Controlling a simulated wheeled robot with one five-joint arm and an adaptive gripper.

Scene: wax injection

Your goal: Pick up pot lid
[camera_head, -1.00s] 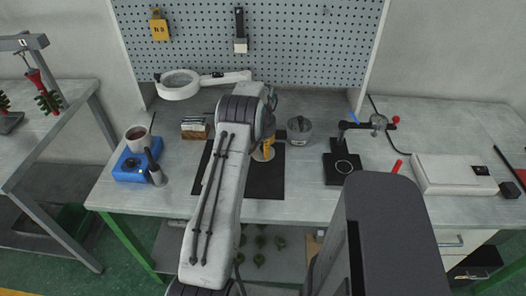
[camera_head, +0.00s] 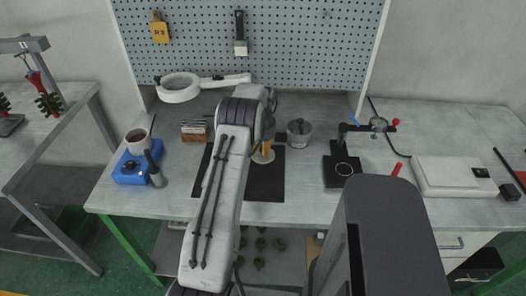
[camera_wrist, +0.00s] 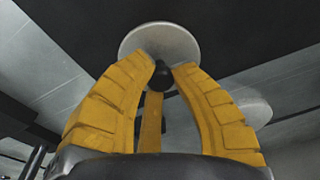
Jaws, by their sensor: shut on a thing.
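The pot lid (camera_wrist: 170,42) is a pale grey disc with a dark round knob (camera_wrist: 162,78). It lies at the black mat in the middle of the bench, and its edge shows under my gripper in the head view (camera_head: 259,158). My gripper (camera_wrist: 162,72) has yellow fingers closed around the knob. In the head view my gripper (camera_head: 266,149) is over the mat, partly hidden by my arm. I cannot tell whether the lid touches the mat.
A grey pot (camera_head: 299,132) stands right of the mat (camera_head: 265,182). A blue heater with a cup (camera_head: 130,166) is on the left, and a black stand (camera_head: 341,172) and white box (camera_head: 452,177) are on the right. A magnifier lamp (camera_head: 180,88) stands behind.

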